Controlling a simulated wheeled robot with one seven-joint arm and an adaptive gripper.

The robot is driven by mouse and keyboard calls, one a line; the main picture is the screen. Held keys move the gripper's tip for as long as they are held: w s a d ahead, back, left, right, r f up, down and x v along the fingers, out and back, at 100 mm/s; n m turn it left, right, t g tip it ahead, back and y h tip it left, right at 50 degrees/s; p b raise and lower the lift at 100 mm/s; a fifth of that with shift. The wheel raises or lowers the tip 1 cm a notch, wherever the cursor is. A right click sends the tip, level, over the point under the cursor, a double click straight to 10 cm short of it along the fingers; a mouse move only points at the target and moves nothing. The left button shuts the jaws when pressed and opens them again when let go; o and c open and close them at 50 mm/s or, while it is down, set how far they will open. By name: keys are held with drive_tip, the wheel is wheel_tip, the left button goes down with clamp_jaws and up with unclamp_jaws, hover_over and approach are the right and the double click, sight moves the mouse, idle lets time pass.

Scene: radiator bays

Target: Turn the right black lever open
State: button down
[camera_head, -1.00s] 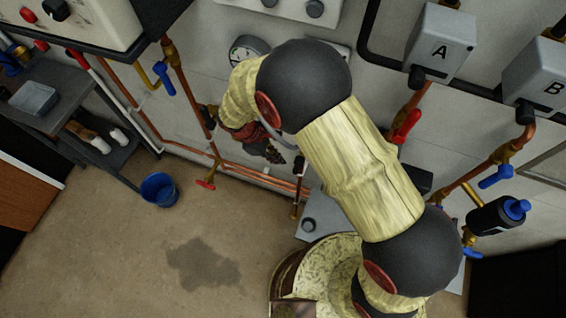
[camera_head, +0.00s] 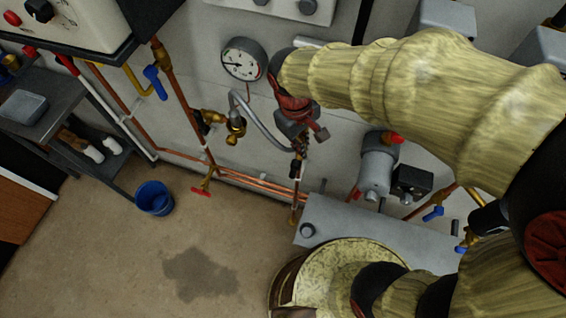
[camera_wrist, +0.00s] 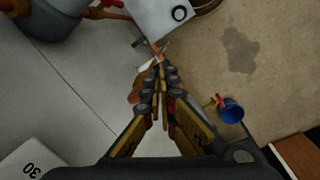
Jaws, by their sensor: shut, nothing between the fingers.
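My gripper (camera_head: 301,135) is in front of the wall at the end of the grey braided hose, right of the pressure gauge. In the wrist view its fingers (camera_wrist: 158,64) are together and empty, with the tips at a copper pipe (camera_wrist: 153,47). The right black lever (camera_head: 296,169) appears as a dark piece on the upright pipe just below my gripper. Whether the fingers touch it, and its exact angle, I cannot tell. Another black lever (camera_head: 201,120) is at the hose's left end, beside a brass valve (camera_head: 235,129).
A grey box (camera_head: 355,228) stands low below my gripper. A grey cylinder (camera_head: 377,168) with a red cap and a black box (camera_head: 412,182) are to the right. A gauge (camera_head: 242,60) is on the wall. A blue bucket (camera_head: 154,198) stands on the open floor.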

drive_tip(key=s+d+r+m+t+y+b, duration=0.25)
drive_tip(key=s+d+r+m, duration=0.35)
drive_tip(key=d, duration=0.3)
drive_tip(key=n+g+h, duration=0.3)
drive_tip(key=n+g, duration=0.1)
drive_tip(key=n, duration=0.6)
hover_over(294, 171)
drive_tip(key=w+a, duration=0.7)
drive_tip(key=a, duration=0.1)
drive_tip(key=w+a+x, duration=0.1)
drive_tip(key=x, duration=0.8)
drive_tip(key=w+a+f+x, duration=0.1)
drive_tip(key=a+x, duration=0.1)
drive_tip(key=x, duration=0.6)
drive_tip(key=s+d+f+b, duration=0.3)
drive_tip(key=d+f, duration=0.1)
drive_tip(key=f, duration=0.6)
drive_tip(key=shift+d+f, duration=0.2)
drive_tip(key=shift+d, duration=0.2)
drive_tip(key=shift+y, duration=0.25)
